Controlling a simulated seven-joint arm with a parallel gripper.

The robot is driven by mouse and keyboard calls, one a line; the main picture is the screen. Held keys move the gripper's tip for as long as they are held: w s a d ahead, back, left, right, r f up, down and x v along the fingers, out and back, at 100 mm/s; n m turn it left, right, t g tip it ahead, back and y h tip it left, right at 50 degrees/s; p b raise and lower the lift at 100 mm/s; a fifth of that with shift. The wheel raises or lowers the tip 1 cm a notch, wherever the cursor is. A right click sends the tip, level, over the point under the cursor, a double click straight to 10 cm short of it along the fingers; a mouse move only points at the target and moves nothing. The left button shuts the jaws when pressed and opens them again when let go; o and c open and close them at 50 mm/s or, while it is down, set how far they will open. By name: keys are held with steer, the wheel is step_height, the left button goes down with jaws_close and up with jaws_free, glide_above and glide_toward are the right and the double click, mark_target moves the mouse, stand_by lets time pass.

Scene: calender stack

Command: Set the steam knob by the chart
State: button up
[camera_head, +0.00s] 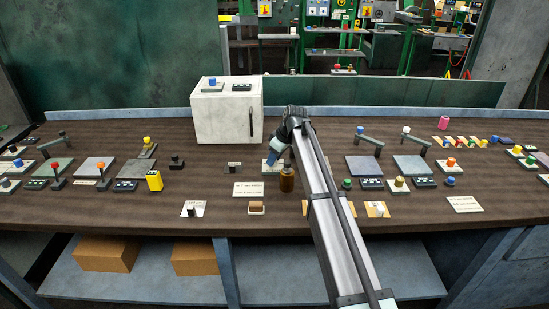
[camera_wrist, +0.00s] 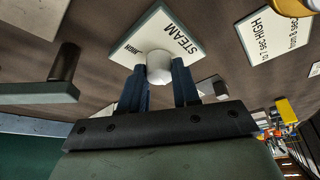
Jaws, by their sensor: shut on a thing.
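The steam knob (camera_wrist: 158,66) is a round white knob on a pale plate (camera_wrist: 133,36) marked STEAM and HIGH, seen in the wrist view. My gripper (camera_wrist: 160,84) has its two blue fingers on either side of the knob and is shut on it. In the head view my gripper (camera_head: 279,154) reaches down over the plate (camera_head: 270,169) and hides the knob. The chart card (camera_wrist: 276,30) shows the word HIGH and figures in seconds, partly cut off. It appears to be the white card (camera_head: 248,189) at front left of the plate in the head view.
A white box (camera_head: 222,116) with a handle stands behind left. Several levers, knobs and plates crowd both sides of the bench (camera_head: 330,225).

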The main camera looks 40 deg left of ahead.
steer(key=shift+s+m+t, duration=0.1)
steer(key=shift+m+t, duration=0.2)
steer(key=shift+m, duration=0.5)
steer(key=shift+c, duration=0.2)
steer(key=o, duration=1.1)
steer(key=shift+c, duration=0.2)
steer(key=v, duration=1.4)
steer(key=shift+f, duration=0.1)
